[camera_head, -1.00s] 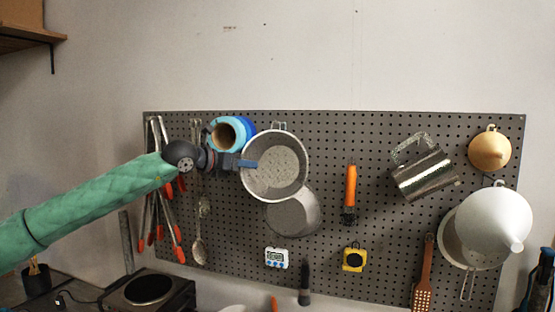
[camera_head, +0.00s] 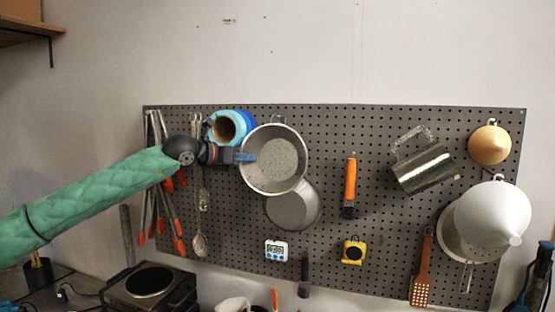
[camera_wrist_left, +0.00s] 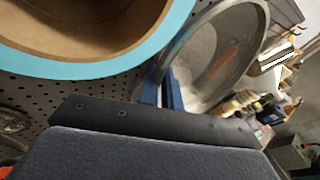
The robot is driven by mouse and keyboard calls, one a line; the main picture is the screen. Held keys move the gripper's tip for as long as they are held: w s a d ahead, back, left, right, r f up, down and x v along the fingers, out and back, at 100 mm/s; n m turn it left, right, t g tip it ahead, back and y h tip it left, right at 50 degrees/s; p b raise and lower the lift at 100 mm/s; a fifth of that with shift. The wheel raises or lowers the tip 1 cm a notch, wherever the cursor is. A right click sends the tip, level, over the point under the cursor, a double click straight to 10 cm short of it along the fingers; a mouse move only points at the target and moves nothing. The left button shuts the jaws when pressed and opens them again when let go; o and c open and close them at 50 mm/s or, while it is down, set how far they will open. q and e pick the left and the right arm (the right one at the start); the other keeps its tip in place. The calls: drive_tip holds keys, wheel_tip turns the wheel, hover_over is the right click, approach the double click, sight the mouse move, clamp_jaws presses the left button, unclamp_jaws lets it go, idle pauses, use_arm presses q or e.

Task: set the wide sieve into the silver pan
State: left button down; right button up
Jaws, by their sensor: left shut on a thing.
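The wide sieve (camera_head: 275,165) is a round silver bowl with a speckled base, a bright rim and a wire loop at its top. It faces outward in front of the pegboard. My left gripper (camera_head: 244,157) is shut on its left rim; the blue fingers (camera_wrist_left: 170,95) meet the rim of the sieve (camera_wrist_left: 222,55) in the left wrist view. A grey round shape (camera_head: 299,212) shows below and right of the sieve, partly hidden by it. I cannot tell whether it is the silver pan. My right gripper is not in view.
A blue roll with a brown core (camera_head: 229,128) hangs close above my left gripper. Tongs (camera_head: 158,205) and a spoon (camera_head: 200,243) hang left. An orange-handled tool (camera_head: 350,185), a metal jug (camera_head: 424,162) and a white funnel (camera_head: 492,218) hang right on the pegboard (camera_head: 385,270). A hotplate (camera_head: 150,282) stands below.

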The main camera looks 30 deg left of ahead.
use_arm(q)
drive_tip(key=shift+r, duration=0.35)
drive_tip(key=shift+r, duration=0.35)
